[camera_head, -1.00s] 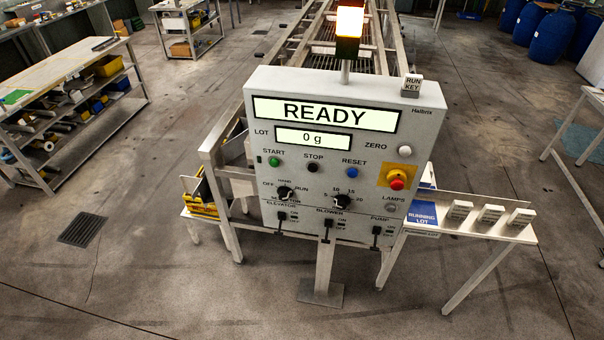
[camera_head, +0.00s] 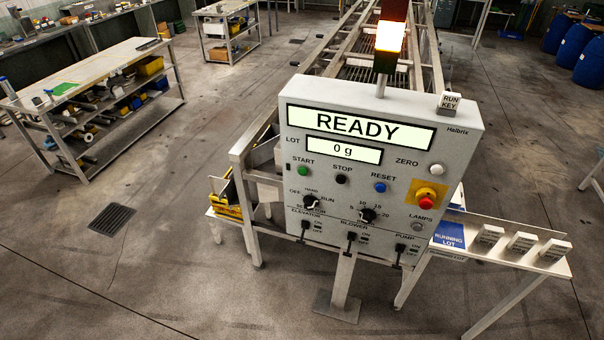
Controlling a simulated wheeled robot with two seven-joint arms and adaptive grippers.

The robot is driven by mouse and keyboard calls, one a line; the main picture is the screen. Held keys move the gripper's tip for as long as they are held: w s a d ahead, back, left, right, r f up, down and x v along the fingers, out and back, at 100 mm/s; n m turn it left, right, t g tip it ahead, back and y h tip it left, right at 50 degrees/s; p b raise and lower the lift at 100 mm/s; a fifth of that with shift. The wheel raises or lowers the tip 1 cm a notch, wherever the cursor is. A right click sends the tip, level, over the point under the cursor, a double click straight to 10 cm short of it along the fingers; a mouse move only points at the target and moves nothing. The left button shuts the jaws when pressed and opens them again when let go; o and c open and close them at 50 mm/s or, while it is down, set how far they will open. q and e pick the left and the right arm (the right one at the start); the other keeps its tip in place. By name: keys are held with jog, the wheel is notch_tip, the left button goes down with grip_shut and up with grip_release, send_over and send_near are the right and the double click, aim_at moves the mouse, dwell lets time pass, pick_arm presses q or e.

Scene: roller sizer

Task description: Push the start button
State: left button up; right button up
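The green start button (camera_head: 303,171) is on the left of the grey control panel (camera_head: 458,128), under the word START. Beside it are the black stop button (camera_head: 341,179) and the blue reset button (camera_head: 380,187). The lamp on the post above the panel (camera_head: 390,37) is lit. Neither of my grippers is in view.
A red emergency button (camera_head: 424,201) on a yellow plate is at the panel's right. A side table (camera_head: 500,249) with several small blocks stands right of the panel. A shelved bench (camera_head: 120,65) is at the left. The floor in front is clear.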

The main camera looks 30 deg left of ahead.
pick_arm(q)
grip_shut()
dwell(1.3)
